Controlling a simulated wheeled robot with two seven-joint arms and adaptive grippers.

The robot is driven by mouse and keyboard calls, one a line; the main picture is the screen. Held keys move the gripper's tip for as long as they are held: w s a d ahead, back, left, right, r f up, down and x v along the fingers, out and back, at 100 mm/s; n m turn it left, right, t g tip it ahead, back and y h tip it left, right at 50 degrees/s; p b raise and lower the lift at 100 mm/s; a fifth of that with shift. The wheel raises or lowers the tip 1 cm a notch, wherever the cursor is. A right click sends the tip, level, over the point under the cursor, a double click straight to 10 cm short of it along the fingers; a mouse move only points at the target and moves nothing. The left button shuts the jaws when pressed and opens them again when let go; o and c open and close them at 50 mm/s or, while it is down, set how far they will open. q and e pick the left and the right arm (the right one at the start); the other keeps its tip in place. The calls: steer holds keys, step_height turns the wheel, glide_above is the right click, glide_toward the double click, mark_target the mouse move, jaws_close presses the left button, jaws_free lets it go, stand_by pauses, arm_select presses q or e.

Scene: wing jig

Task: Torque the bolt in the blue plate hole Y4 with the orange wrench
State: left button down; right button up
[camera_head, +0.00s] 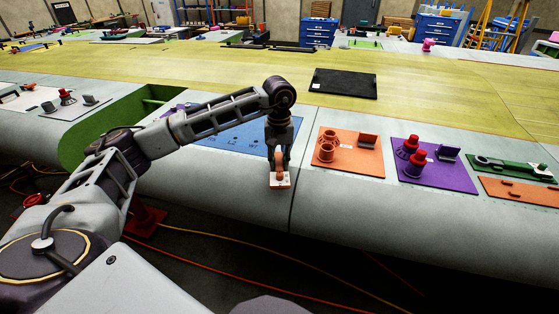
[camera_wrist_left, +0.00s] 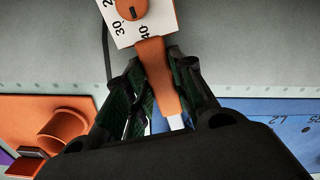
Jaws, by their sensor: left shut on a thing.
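The orange wrench (camera_wrist_left: 156,68) is held between the fingers of my left gripper (camera_head: 279,157), which is shut on its handle. The wrench's white dial head (camera_head: 280,181), with an orange knob and printed numbers, sticks out beyond the fingers. In the head view it is over the pale front edge of the wing surface. The blue plate (camera_head: 230,138) lies behind and left of the gripper, partly covered by my left arm. It also shows at the right of the left wrist view (camera_wrist_left: 262,118). Hole Y4 and its bolt cannot be made out. My right gripper is out of view.
Right of the gripper lie an orange plate (camera_head: 361,163) with orange cylinders and a purple plate (camera_head: 445,181) with red-topped parts. A green tray (camera_head: 484,158) lies farther right. A black panel (camera_head: 343,83) lies on the yellow surface behind. The front edge drops to the floor.

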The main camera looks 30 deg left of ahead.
mark_target(251, 162)
arm_select(q)
steer(key=shift+s+a+f+m+b, duration=0.1)
steer(key=shift+s+a+m+b, duration=0.25)
steer(key=shift+a+m, duration=0.25)
steer(key=shift+s+a+m+b, duration=0.2)
steer(key=shift+a+m+b, duration=0.25)
steer(key=shift+a+m, duration=0.1)
steer(key=shift+a, duration=0.1)
steer(key=shift+s+a+f+m+b, duration=0.1)
steer(key=shift+s+a+m+b, duration=0.1)
steer(key=shift+a+m+b, duration=0.3)
steer(key=shift+s+a+m+b, duration=0.15)
steer(key=shift+a+m+b, duration=0.15)
steer(key=shift+a+m, duration=0.4)
steer(key=shift+a, duration=0.15)
steer(key=shift+a+m+b, duration=0.5)
steer(key=shift+a+m, duration=0.55)
steer(key=shift+a, duration=0.15)
steer(key=shift+w+a+m+b, duration=0.2)
steer(key=shift+a+m+b, duration=0.15)
steer(key=shift+a+m, duration=0.95)
